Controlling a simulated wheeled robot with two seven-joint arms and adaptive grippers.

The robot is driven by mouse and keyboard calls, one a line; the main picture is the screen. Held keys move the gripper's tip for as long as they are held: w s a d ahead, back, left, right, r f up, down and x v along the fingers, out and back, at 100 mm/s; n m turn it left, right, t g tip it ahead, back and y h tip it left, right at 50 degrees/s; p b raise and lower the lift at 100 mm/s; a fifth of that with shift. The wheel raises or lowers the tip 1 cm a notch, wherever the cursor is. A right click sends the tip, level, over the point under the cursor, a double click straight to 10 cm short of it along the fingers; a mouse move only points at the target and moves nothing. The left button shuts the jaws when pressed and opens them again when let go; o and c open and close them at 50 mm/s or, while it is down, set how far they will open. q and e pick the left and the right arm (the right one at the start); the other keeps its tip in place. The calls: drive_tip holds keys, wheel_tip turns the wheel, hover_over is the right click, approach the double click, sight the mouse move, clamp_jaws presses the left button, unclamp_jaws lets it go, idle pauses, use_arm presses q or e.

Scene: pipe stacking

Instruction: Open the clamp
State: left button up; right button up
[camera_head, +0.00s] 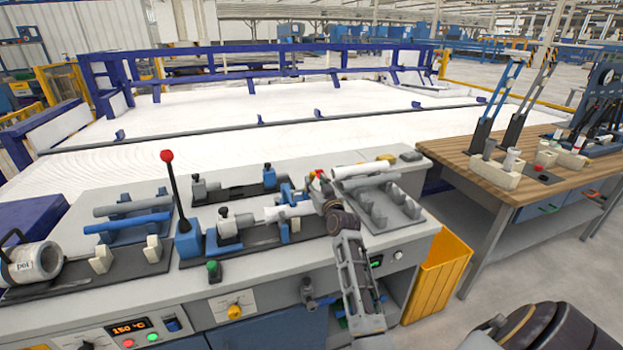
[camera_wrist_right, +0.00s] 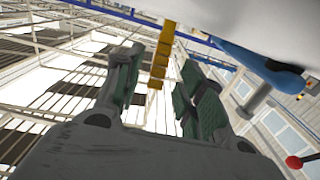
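The fixture (camera_head: 240,240) with the clamp stands at the middle of the bench. It has black-knobbed grey holders, a white fitting (camera_head: 285,212) and blue parts (camera_head: 287,191). My right gripper (camera_head: 323,184) is at its right end, beside the blue parts; its fingertips are small and partly hidden there. In the right wrist view my two green-padded fingers (camera_wrist_right: 159,76) stand apart with nothing visibly held. A blue rounded part (camera_wrist_right: 258,66) and a large white surface (camera_wrist_right: 270,25) are close to the fingers; I cannot tell whether they touch. My left gripper is out of view.
A red-topped lever (camera_head: 174,195) rises left of the fixture. Blue and grey pipes (camera_head: 127,222) lie in a rack at left. A white pipe (camera_head: 360,170) and grey supports (camera_head: 380,208) are to the right of my gripper. A wooden table (camera_head: 465,160) stands further right.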

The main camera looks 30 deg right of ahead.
sight(312, 179)
drive_tip(key=shift+x, duration=2.6)
clamp_jaws()
